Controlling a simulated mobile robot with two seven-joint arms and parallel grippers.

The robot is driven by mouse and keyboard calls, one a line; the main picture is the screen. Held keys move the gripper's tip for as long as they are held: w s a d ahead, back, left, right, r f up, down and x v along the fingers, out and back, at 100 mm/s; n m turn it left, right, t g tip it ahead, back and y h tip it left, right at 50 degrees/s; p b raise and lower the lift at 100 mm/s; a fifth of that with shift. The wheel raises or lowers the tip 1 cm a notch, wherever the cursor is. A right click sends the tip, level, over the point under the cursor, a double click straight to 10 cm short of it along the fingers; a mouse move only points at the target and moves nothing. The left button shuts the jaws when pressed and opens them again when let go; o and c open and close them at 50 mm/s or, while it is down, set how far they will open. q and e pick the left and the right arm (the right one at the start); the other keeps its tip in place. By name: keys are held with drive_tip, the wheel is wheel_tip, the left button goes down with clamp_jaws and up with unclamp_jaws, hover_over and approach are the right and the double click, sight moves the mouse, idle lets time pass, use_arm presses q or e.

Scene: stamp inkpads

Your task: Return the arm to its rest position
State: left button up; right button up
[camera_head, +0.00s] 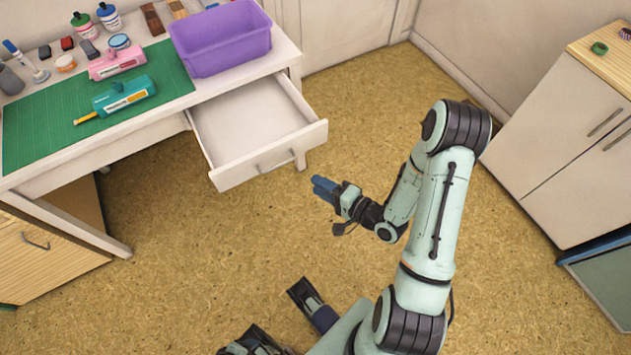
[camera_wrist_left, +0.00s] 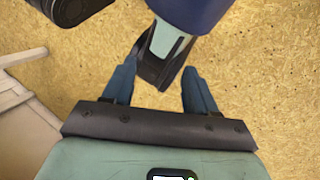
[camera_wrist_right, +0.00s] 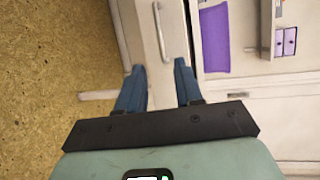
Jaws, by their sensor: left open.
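My right arm reaches up from the bottom of the head view and bends back left. Its gripper (camera_head: 326,188) hangs over bare floor, just off the front right corner of the open drawer (camera_head: 246,125), apart from it. In the right wrist view its two blue fingers (camera_wrist_right: 160,82) stand apart with nothing between them. My left gripper (camera_wrist_left: 158,86) shows in the left wrist view with its fingers apart, over the floor; a dark and blue part of my own body shows beyond them. I cannot clearly make out the left gripper in the head view.
The white desk (camera_head: 82,155) at left holds a green mat (camera_head: 40,140), a teal stamp (camera_head: 125,95), a pink stamp (camera_head: 117,62), bottles and a purple bin (camera_head: 222,45). The drawer looks empty. A cabinet (camera_head: 560,130) stands at right. The floor between is clear.

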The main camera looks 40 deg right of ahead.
idle(0.5)
drive_tip(key=s+a+f+n+g+p, duration=0.2)
drive_tip(key=a+f+n+g+p, duration=0.3)
drive_tip(key=a+f+g+p, duration=0.25)
use_arm(q)
wheel_tip(320, 180, up, 13)
drive_tip(key=p, duration=0.6)
drive_tip(key=shift+f+g, duration=0.15)
drive_tip(key=shift+g, duration=0.25)
use_arm(e)
drive_tip(key=s+a+f+n+g+y, duration=0.1)
drive_tip(key=s+a+n+g, duration=0.7)
drive_tip(key=s, duration=0.5)
drive_tip(key=a+g, duration=0.1)
drive_tip(key=a, duration=0.1)
drive_tip(key=shift+a+f, duration=0.25)
drive_tip(key=shift+a, duration=0.1)
use_arm(q)
drive_tip(key=shift+w, duration=0.1)
